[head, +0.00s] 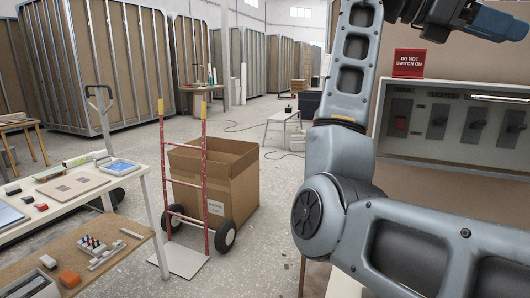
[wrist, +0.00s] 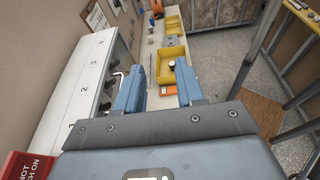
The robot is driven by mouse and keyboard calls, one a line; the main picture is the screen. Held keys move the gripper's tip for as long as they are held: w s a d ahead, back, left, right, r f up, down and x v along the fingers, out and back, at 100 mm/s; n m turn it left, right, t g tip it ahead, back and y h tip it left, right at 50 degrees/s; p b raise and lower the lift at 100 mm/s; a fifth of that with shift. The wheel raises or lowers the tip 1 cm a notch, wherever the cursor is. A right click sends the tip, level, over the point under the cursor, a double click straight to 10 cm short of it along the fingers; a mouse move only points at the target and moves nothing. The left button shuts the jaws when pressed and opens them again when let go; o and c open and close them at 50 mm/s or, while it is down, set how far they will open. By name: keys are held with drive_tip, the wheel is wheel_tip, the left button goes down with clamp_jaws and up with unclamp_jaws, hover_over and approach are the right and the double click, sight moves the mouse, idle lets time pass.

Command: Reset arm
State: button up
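In the wrist view my gripper (wrist: 160,78) shows two blue fingers set apart, with nothing between them. Beyond the fingers, a bench top (wrist: 171,14) holds a yellow tray (wrist: 164,66). My arm is raised and bent across the right side of the head view, in front of the wall panel. A blue end part shows at the top right of the head view, and the fingertips are not clear there.
A switch panel (head: 398,142) and red "DO NOT SWITCH ON" sign (head: 408,63) are close behind my arm. A red hand truck (head: 204,170) stands by a cardboard box (head: 240,185). A cluttered table (head: 130,178) is at left. Open floor lies beyond.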

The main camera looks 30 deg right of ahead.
drive_tip(key=w+d+f+n+t+h, duration=0.15)
drive_tip(key=w+f+t+h, duration=0.3)
drive_tip(key=f, duration=0.65)
drive_tip(key=w+d+f+n+t+h, duration=0.1)
drive_tip(key=w+f+n+t+h, duration=0.35)
drive_tip(key=f, duration=0.55)
drive_tip(key=s+a+f+n+t+y, duration=0.1)
drive_tip(key=a+f+t+y, duration=0.25)
drive_tip(key=f+t, duration=0.45)
drive_tip(key=s+a+f+t+y, duration=0.15)
drive_tip(key=a+f+t, duration=0.35)
drive_tip(key=f, duration=0.6)
drive_tip(key=s+a+f+m+t+y, duration=0.35)
drive_tip(key=s+a+f+y, duration=0.75)
drive_tip(key=s+a, duration=0.4)
drive_tip(key=s+a+r+m+y, duration=0.1)
drive_tip(key=s+a+m, duration=0.3)
drive_tip(key=s, duration=0.4)
drive_tip(key=s+a+r+m+y, duration=0.2)
drive_tip(key=s+a+r+m, duration=0.2)
drive_tip(key=s+m, duration=0.3)
drive_tip(key=shift+v, duration=1.05)
